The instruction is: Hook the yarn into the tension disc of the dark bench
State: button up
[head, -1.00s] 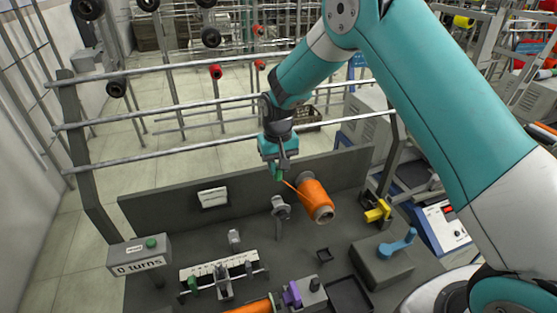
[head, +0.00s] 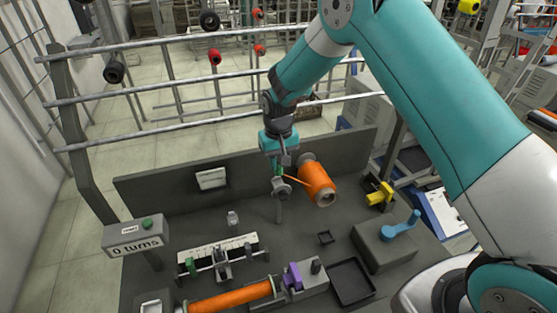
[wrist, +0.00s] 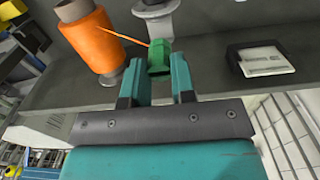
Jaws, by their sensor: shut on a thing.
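The dark bench (head: 200,218) has an upright back board. The orange yarn package (head: 318,182) sits on a holder at that board, and shows in the wrist view (wrist: 93,42). A thin orange yarn strand (wrist: 132,38) runs from it to a green tab (wrist: 159,62). My gripper (head: 277,170) is shut on the green tab, whose end sticks out between the teal fingers (wrist: 161,82). The grey tension disc (head: 281,188) stands on a short post, just below my gripper in the head view. It shows at the top of the wrist view (wrist: 157,8), a little beyond the tab.
A counter box (head: 137,240) reading 0 turns stands at the left. An orange roll (head: 230,297), a purple part (head: 292,276), a black tray (head: 352,283), a blue crank (head: 401,225) and a yellow part (head: 380,193) are around the bench. Metal rails (head: 200,98) run behind.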

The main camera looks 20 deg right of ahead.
aim_at(277, 174)
jog(key=shift+f, duration=0.2)
jog(key=shift+f+b, duration=1.35)
jog(key=shift+f, duration=0.4)
jog(key=shift+f, duration=0.1)
jog(key=shift+a, duration=0.15)
jog(key=a, duration=0.4)
jog(key=shift+a+r, duration=0.2)
jog(key=shift+a, duration=0.15)
jog(key=shift+r, duration=0.15)
jog(key=shift+a+r+p, duration=0.25)
jog(key=shift+r+p, duration=0.45)
jog(key=shift+r, duration=0.45)
jog(key=shift+a+r+p, duration=0.25)
jog(key=shift+r+p, duration=0.4)
jog(key=shift+r, duration=0.45)
